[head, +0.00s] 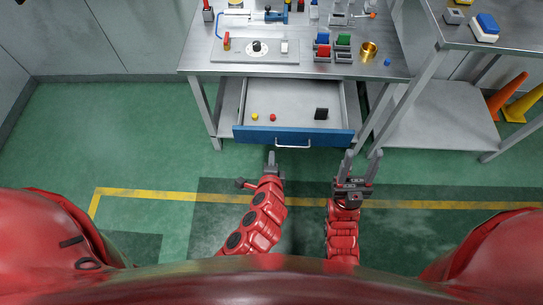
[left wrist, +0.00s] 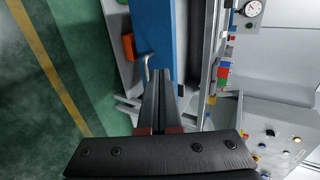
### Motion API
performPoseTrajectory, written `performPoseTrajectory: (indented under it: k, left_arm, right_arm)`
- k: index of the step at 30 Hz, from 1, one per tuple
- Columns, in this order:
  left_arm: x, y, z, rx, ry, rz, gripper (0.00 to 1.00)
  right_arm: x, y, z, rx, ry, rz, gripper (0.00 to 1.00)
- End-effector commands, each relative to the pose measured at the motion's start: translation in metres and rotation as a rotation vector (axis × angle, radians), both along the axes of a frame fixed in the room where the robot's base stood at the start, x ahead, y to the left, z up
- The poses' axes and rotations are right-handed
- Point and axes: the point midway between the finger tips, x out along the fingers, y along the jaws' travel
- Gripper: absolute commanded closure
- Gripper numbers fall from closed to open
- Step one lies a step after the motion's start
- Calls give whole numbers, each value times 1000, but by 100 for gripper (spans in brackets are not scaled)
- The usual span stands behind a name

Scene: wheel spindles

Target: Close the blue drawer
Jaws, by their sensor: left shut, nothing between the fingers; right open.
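The blue drawer (head: 318,136) is pulled out from under the metal workbench (head: 384,72), and its inside shows from above. It holds a yellow piece, a red piece and a black block. A pale bar handle (head: 293,146) is on its blue front. My left gripper (head: 271,155) is shut and empty, with its tip just in front of the blue front, left of the handle. In the left wrist view the shut fingers (left wrist: 162,85) point along the blue front (left wrist: 152,30), close to the handle (left wrist: 147,68); contact cannot be told. My right gripper (head: 360,158) is open and empty, in front of the drawer's right end.
On the bench are a control panel (head: 255,50), small coloured bins (head: 333,48) and a brass cup (head: 369,50). A second metal table (head: 450,110) stands at the right, with orange and yellow cones (head: 507,96) beyond. The green floor at the left is clear.

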Motion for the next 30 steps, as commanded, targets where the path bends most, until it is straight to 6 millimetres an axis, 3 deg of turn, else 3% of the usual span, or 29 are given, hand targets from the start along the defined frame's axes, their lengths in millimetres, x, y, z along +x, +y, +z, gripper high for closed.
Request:
performPoseTrajectory:
  k: [10,18,30]
  left_arm:
    - [54,1,-30,0,1,2,100]
    - [90,0,-32,-2,0,1,100]
    - [99,0,-34,-3,-1,-2,100]
  right_arm:
    - [0,0,13,0,0,0,48]
    - [0,0,24,0,0,0,48]
    - [0,0,25,0,0,0,48]
